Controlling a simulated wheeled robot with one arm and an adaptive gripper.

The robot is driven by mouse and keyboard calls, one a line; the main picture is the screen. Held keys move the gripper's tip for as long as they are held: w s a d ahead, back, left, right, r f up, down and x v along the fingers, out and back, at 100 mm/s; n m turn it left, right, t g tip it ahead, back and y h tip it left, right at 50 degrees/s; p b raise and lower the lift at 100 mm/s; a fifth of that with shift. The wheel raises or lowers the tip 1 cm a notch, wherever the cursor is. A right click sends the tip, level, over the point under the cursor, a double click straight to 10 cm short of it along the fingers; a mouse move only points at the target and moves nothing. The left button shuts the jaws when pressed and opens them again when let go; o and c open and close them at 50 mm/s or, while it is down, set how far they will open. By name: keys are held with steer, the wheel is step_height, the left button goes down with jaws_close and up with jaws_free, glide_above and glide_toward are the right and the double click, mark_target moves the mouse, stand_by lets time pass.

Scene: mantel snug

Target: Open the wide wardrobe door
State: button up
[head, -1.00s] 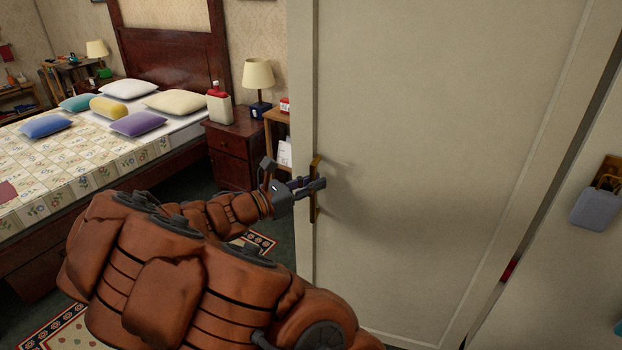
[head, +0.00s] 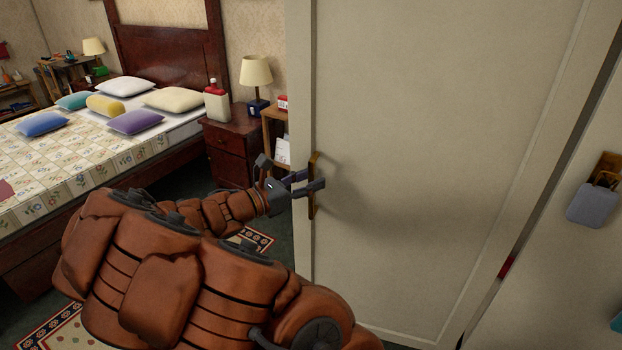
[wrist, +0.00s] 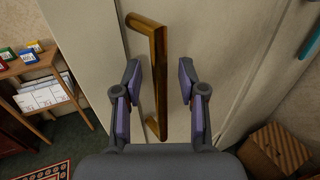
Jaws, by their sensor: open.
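The wide wardrobe door (head: 430,150) is a tall cream panel filling the right half of the head view. Its brass-coloured bar handle (head: 312,190) is upright near the door's left edge. My gripper (head: 312,183) is at the handle, with its fingers spread. In the wrist view the handle (wrist: 158,75) shows between the two open fingers (wrist: 160,85), nearer the left one, with visible space to the right one. I cannot tell whether either finger touches it.
A dark strip runs along the door's right side; beyond it hangs a blue-grey bag (head: 592,205). A small wooden shelf (wrist: 38,75) stands left of the door. A nightstand (head: 232,150) and bed (head: 60,170) are further left. A wooden box (wrist: 278,148) is at lower right.

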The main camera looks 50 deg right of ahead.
steer(key=v, duration=1.1)
steer(key=shift+a, duration=0.3)
steer(key=s+a+f+m+g+y, duration=0.25)
steer(key=s+m+y, duration=0.6)
steer(key=s, duration=0.65)
steer(key=s+a+f+m+t+y, duration=0.2)
steer(key=s+a+m+y, duration=0.1)
steer(key=a, duration=0.5)
steer(key=s+a+f+m+t+y, duration=0.2)
steer(key=s+a+m+y, duration=0.2)
steer(key=a, duration=0.4)
steer(key=shift+s+a+f+y, duration=0.25)
steer(key=shift+s+y, duration=0.45)
steer(key=shift+y, duration=0.35)
steer(key=shift+d+t, duration=0.1)
steer(key=shift+t, duration=0.15)
